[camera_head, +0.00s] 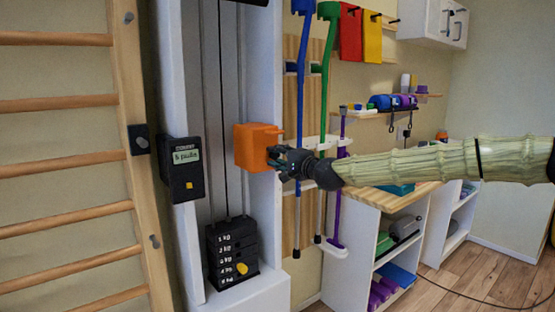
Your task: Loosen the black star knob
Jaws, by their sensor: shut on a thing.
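An orange block (257,148) sits on the right white upright of the pulley column, with a short orange stub at its upper right. My gripper (276,160), dark and small, reaches in from the right and meets the block's right side. Its fingers are shut on the black star knob there. The knob blends with the dark fingers, and they hide nearly all of it, so its outline and turn cannot be made out.
A black counter box (181,169) hangs on the left upright. A labelled weight stack (233,252) with a yellow pin stands below. Blue and green sticks (326,110) hang close behind my gripper. Wooden wall bars (65,160) are at left; a shelf unit (400,235) is at right.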

